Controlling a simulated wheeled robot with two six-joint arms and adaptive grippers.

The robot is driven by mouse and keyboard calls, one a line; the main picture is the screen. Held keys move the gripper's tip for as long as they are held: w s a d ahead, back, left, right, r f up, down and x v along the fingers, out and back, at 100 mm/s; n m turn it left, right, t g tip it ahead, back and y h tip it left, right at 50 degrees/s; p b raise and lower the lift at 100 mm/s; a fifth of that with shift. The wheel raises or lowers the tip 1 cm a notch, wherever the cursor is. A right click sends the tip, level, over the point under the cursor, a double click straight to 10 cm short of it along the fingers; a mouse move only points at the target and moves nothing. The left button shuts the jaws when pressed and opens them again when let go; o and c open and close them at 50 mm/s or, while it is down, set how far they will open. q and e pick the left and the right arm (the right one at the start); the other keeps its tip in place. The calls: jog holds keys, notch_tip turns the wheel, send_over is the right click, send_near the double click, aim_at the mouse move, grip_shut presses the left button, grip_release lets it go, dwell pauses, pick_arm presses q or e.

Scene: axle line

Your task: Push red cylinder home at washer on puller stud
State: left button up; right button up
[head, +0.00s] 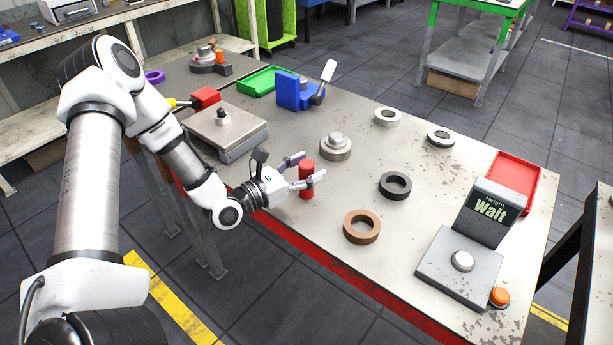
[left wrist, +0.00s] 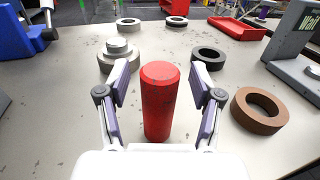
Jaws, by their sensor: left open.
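The red cylinder (head: 306,181) stands upright on the table near its front edge. My left gripper (head: 305,168) is open, with one finger on each side of the cylinder. In the left wrist view the cylinder (left wrist: 161,102) stands between the two fingers, with a gap visible on both sides. A grey block (head: 228,133) with a short dark-topped stud (head: 222,116) sits to the left, beyond my forearm. I cannot tell for sure whether this is the puller, or whether the light ring around the stud is its washer. My right gripper is not in view.
A stepped metal hub (head: 335,148) stands behind the cylinder. A black ring (head: 382,187) and a brown ring (head: 348,228) lie to the right. Farther back are a blue vise (head: 290,92), a green tray (head: 246,86) and two more rings. A height gauge (head: 437,265) stands front right.

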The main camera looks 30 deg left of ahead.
pick_arm(q)
grip_shut()
jog(key=shift+r, duration=0.1)
